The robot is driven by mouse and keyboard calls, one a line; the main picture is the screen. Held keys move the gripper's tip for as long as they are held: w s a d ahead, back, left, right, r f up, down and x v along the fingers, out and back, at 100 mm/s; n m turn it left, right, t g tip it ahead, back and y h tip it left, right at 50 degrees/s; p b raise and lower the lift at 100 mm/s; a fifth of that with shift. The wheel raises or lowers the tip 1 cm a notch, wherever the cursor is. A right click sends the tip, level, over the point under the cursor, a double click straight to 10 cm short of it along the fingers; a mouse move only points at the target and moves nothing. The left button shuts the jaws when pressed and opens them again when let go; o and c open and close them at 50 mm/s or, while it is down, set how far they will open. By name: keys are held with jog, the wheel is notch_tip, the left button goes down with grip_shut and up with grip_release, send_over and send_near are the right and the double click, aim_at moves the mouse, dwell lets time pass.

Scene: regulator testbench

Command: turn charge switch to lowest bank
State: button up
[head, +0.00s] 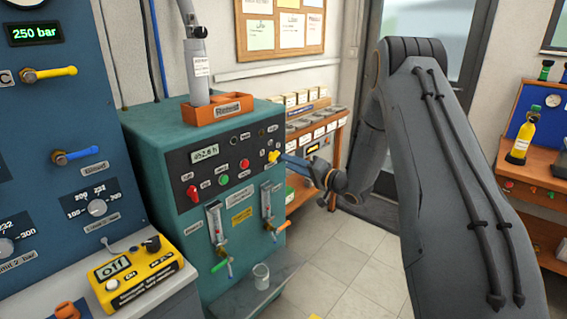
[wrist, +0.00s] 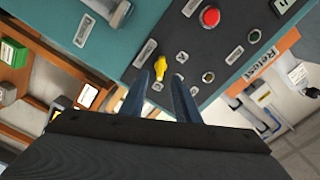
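A yellow switch (head: 273,156) sits at the right end of the dark control panel on the teal cabinet. It also shows in the wrist view (wrist: 147,62), with a small pale label beside it. I cannot read its label, so I cannot confirm it is the charge switch. My gripper (head: 288,159) is just in front of it, reaching in from the right.
The panel (head: 222,165) also bears a red switch (head: 191,192), a green button (head: 223,180), a red button (head: 244,164) and a display (head: 205,154). An orange tray (head: 217,108) stands on the cabinet. Flow tubes are below the panel. Clear floor (head: 345,250) lies right.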

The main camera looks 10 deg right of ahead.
jog(key=shift+v, duration=1.25)
jog(key=s+a+n+g+h, duration=0.1)
jog(key=s+g+h, duration=0.2)
jog(key=s, duration=1.1)
jog(key=s+a+f+n+g+h, duration=0.1)
jog(key=s+g+h, duration=0.3)
jog(key=s, duration=0.9)
jog(key=s+a+n+g+h, duration=0.3)
jog(key=s+g, duration=0.4)
jog(key=s, duration=0.7)
jog(key=shift+s+a+h, duration=0.2)
jog(key=shift+s+h, duration=0.1)
